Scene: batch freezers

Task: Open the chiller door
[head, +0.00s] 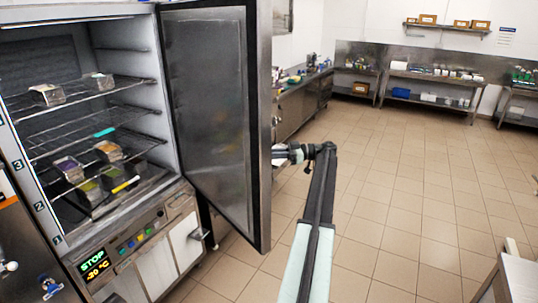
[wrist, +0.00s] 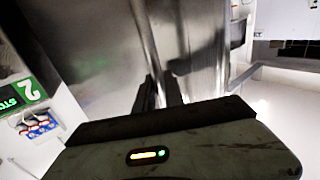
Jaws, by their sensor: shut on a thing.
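The chiller door (head: 212,110) stands wide open, hinged at the cabinet's right side and swung out toward me. Its grey inner panel with a dark seal faces the open cabinet. My gripper (head: 284,153) is at the door's outer side, just past its free edge; the door hides the fingertips in the head view. In the wrist view the dark fingers of my gripper (wrist: 165,92) are closed at the foot of a vertical metal handle bar (wrist: 146,38) in front of the steel door face (wrist: 95,75). The exact contact is dark and blurred.
The open chiller (head: 85,105) has wire shelves with several small packs. Its control panel (head: 125,240) reads STOP and -20 °C. A steel counter (head: 300,105) runs behind the door. The tiled floor (head: 400,200) to the right is clear; a steel table (head: 520,275) stands at the lower right.

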